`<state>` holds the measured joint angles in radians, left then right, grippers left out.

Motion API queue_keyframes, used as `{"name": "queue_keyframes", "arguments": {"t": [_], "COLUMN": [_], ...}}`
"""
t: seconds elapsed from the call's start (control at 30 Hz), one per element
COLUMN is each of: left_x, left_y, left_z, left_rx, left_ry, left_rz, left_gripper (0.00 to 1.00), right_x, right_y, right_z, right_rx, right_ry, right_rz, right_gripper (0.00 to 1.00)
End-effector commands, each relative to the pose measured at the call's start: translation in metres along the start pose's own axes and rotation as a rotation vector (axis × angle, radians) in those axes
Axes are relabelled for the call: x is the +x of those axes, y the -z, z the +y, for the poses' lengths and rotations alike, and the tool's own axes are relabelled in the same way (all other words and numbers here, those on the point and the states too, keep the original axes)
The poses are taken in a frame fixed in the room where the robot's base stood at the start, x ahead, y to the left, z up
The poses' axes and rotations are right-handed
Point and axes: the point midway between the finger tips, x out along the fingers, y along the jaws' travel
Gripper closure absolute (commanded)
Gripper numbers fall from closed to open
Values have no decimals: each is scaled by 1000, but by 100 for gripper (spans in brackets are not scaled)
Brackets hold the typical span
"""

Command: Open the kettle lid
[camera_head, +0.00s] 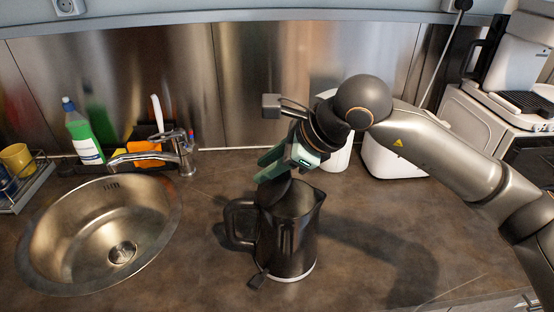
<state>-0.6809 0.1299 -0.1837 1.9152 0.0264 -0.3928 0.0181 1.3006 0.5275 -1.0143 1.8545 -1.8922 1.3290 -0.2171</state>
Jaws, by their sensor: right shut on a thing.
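A dark kettle (288,240) stands upright on the counter, its handle (234,222) toward the left and its spout toward the right. Its lid (273,191) looks tilted up at the handle side, and part of the dark opening shows beside it. My right gripper (265,170), with green fingers, reaches down from the upper right to the top of the kettle. It is shut at the raised lid; the fingers hide part of the lid and the exact contact. My left gripper is out of view.
A round steel sink (60,240) with a faucet (180,150) lies at left. White appliances (390,160) stand behind my right arm. Counter right of the kettle is clear.

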Motion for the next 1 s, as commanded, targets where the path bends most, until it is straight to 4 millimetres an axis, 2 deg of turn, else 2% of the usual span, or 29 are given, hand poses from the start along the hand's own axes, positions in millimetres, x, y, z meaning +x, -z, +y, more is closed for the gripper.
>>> {"name": "queue_keyframes", "arguments": {"t": [0.1,0.43,1.0], "left_x": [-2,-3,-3], "left_y": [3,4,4], "left_z": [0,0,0], "left_rx": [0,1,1], "left_ry": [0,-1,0], "left_rz": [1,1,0], "left_gripper": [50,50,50], "right_x": [1,8,11], "right_y": [-10,-18,-21], "right_z": [0,3,4], "right_rx": [-42,-116,-144], "right_ry": [3,3,0], "right_rz": [91,276,347], "right_gripper": [100,100,100]}}
